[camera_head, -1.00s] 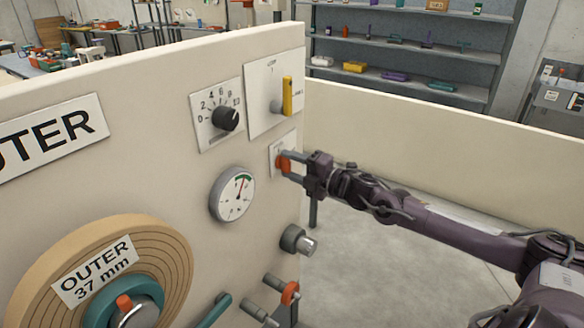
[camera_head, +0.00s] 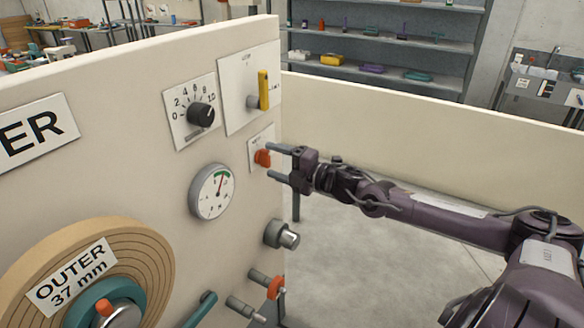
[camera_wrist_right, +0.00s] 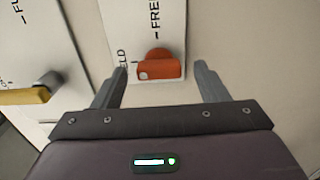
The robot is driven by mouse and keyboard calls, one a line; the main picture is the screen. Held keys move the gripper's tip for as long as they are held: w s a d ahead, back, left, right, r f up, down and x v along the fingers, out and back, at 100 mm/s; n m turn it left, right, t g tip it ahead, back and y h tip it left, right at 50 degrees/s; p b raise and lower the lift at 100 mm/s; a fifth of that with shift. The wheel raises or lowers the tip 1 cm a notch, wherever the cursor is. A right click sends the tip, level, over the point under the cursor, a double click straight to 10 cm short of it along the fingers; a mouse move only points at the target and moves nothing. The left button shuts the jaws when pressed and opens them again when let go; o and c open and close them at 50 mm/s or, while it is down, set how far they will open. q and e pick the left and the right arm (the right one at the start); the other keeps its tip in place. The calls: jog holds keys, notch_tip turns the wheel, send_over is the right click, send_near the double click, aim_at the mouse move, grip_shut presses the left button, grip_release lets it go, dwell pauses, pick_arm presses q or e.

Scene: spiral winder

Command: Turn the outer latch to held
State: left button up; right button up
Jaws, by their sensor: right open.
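The outer latch is a small orange-red knob (camera_head: 262,158) on a white label plate (camera_head: 254,142) near the panel's right edge. In the right wrist view the knob (camera_wrist_right: 158,68) has its bar lying crosswise, with a pale mark at the left end, on the side of the partly hidden HELD lettering. The FREE lettering is above it. My right gripper (camera_head: 273,162) is open just off the panel. In the wrist view its fingers (camera_wrist_right: 160,80) stand apart on either side of the knob, touching nothing. My left gripper is not in view.
Above the latch is a yellow lever (camera_head: 263,90) on its plate; left of it are a black dial (camera_head: 201,115) and a gauge (camera_head: 212,191). Below it a grey knob (camera_head: 281,235) and a red-ended peg (camera_head: 274,287) stick out. Floor right of the panel is clear.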

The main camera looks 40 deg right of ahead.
aim_at(269, 161)
jog(key=shift+s+d+f, duration=0.1)
jog(key=shift+s, duration=0.4)
jog(key=shift+p+v, duration=0.4)
jog(key=shift+v, duration=0.4)
jog(key=shift+s+d, duration=0.2)
jog(key=shift+s, duration=0.35)
jog(key=p+v, duration=0.2)
jog(key=shift+s+d+p, duration=0.1)
jog(key=shift+s+p, duration=0.1)
jog(key=shift+p, duration=0.2)
